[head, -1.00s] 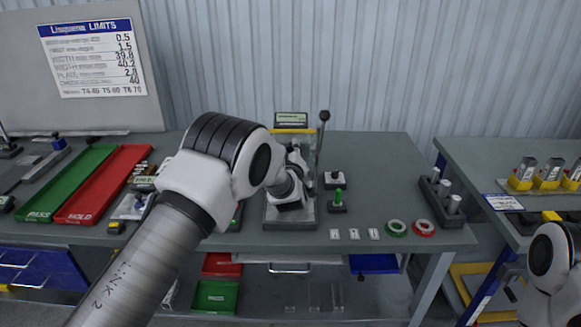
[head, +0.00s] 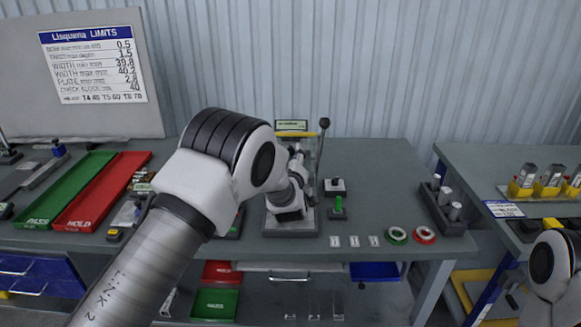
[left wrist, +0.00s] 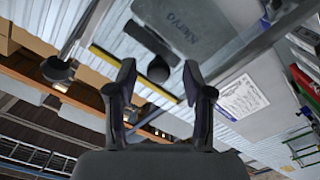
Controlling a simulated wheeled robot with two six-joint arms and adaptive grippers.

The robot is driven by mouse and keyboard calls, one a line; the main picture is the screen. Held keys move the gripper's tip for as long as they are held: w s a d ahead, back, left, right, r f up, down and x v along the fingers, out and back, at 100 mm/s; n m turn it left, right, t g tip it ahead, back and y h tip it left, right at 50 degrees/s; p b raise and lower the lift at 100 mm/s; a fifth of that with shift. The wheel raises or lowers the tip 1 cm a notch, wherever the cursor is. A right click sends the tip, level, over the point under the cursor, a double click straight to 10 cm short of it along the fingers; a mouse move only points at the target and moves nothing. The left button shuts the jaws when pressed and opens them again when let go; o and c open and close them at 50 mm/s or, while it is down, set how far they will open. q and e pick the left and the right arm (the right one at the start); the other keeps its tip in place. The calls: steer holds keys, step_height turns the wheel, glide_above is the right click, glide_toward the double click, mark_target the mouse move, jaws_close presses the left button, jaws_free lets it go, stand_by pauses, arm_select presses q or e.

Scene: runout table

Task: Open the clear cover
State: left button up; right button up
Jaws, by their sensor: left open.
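The clear cover (head: 319,153) shows as a thin see-through panel on the test fixture (head: 290,227) in the middle of the table, with a yellow bar (head: 293,134) along its top. My left arm and wrist hide most of it. My left gripper (head: 297,156) is at the fixture, close to the yellow bar; its fingers are largely hidden in the head view. In the left wrist view, my left gripper (left wrist: 156,79) is open, with a round dark knob beyond the fingers and the yellow strip (left wrist: 135,75) behind them. I cannot tell whether it touches the cover. My right gripper is not in view.
A lever with a black ball (head: 324,123) stands just right of the cover. A small display (head: 291,125) is behind it. A green-button box (head: 338,204) and tape rings (head: 397,235) lie to the right. Green and red trays (head: 103,192) are at left.

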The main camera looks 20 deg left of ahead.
arm_select(q)
steer(key=v, duration=0.9)
steer(key=shift+s+d, duration=0.15)
steer(key=shift+s, duration=0.25)
steer(key=s+a+f+m+g+b, duration=0.1)
steer(key=s+a+f+g, duration=0.3)
steer(key=f, duration=0.6)
steer(key=s+a+f+g+h+b, duration=0.1)
steer(key=s+f, duration=0.5)
steer(key=f, duration=0.3)
steer(key=s+a+f+m+g+b, duration=0.1)
steer(key=s+a+f+g, duration=0.3)
steer(key=f, duration=0.6)
steer(key=s+f+m+g+h, duration=0.1)
steer(key=s+f, duration=0.3)
steer(key=s, duration=0.3)
steer(key=s+f+m+g, duration=0.1)
steer(key=s+f+g, duration=0.1)
steer(key=s+f, duration=0.35)
steer(key=s+d+m+g+h, duration=0.1)
steer(key=s+d+m+g, duration=0.1)
steer(key=s, duration=0.7)
steer(key=s+d+m+g+h+b, duration=0.1)
steer(key=s+d+m+g+h, duration=0.1)
steer(key=s, duration=0.7)
steer(key=m+g, duration=0.1)
steer(key=m, duration=0.1)
steer(key=shift+s+d+r+m+g, duration=0.15)
steer(key=shift+s+r+m+g, duration=0.1)
steer(key=shift+s+m+g, duration=0.1)
